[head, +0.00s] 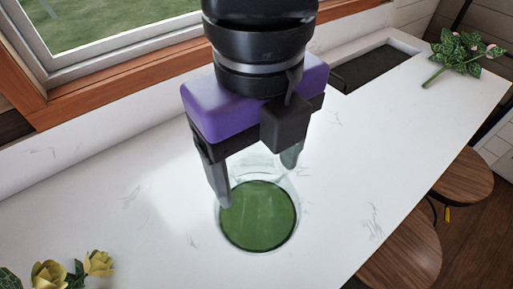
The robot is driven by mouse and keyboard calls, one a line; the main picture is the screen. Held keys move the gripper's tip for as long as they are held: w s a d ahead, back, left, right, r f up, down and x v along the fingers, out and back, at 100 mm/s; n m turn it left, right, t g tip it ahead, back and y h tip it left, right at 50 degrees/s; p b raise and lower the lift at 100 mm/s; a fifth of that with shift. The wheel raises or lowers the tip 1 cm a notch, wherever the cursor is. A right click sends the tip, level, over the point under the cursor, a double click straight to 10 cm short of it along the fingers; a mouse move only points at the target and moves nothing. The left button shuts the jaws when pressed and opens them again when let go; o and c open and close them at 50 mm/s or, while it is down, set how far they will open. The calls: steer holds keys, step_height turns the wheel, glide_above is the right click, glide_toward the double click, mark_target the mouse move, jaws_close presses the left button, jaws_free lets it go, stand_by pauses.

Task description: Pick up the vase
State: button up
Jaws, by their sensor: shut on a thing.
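The vase (258,217) is clear glass with green in its lower part. It is in the middle of the head view, at the white counter. My gripper (257,182) comes down from above with one finger on each side of the vase's upper part and is shut on it. The vase looks upright. Part of its rim is hidden behind the gripper, and I cannot tell whether its base touches the counter.
The white counter (150,220) is clear around the vase. Yellow flowers (68,271) lie at the lower left and a leafy pink-budded sprig (461,52) at the upper right. A dark recess (372,66) lies behind. Wooden stools (405,255) stand along the right edge.

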step_height(320, 180, up, 6)
steer(key=shift+r, duration=0.2)
stand_by(0.4)
steer(key=shift+r, duration=0.1)
stand_by(1.1)
